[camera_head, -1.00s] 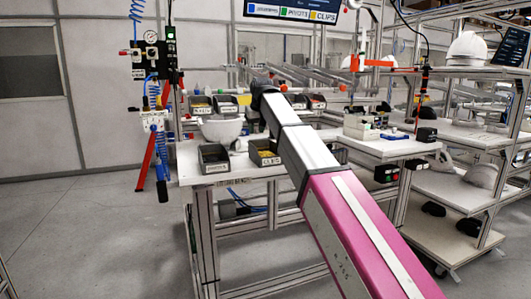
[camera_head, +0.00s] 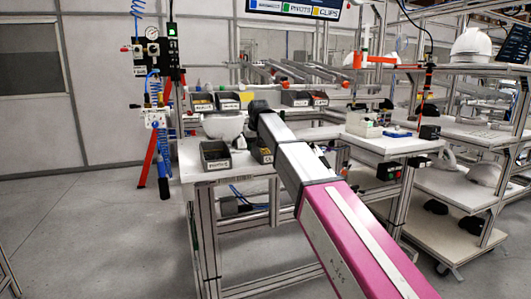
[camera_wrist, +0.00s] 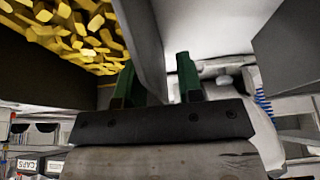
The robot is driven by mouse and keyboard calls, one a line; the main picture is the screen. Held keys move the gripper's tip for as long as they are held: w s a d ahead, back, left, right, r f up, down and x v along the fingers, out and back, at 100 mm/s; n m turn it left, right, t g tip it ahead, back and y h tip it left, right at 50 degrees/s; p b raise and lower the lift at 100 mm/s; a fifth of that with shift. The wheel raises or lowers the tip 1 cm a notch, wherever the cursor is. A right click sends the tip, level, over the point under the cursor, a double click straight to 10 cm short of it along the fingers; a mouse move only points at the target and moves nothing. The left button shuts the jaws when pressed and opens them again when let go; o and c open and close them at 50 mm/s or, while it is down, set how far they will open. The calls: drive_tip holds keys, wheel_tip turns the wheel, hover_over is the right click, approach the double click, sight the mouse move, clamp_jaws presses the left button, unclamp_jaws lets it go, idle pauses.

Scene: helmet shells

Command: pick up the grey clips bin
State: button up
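The grey clips bin (camera_head: 262,156) stands on the white workbench, mostly hidden behind my arm in the head view. In the wrist view yellow clips (camera_wrist: 75,30) fill it at the upper left, and its grey wall (camera_wrist: 143,38) runs down between my fingers. My gripper (camera_wrist: 157,80) has two green fingers, one on each side of this wall. Gaps show beside the wall, so the fingers look open around it. In the head view my gripper is hidden behind my own arm.
Another dark bin (camera_head: 215,156) stands left of the clips bin. A white helmet shell (camera_head: 223,127) sits behind them and also shows in the wrist view (camera_wrist: 262,125). Several small bins (camera_head: 229,100) line the rack behind. A white side table (camera_head: 385,146) is at right.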

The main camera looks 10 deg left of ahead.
drive_tip(key=shift+w+f, duration=0.1)
drive_tip(key=shift+f, duration=0.2)
clamp_jaws()
drive_tip(key=shift+r, duration=0.15)
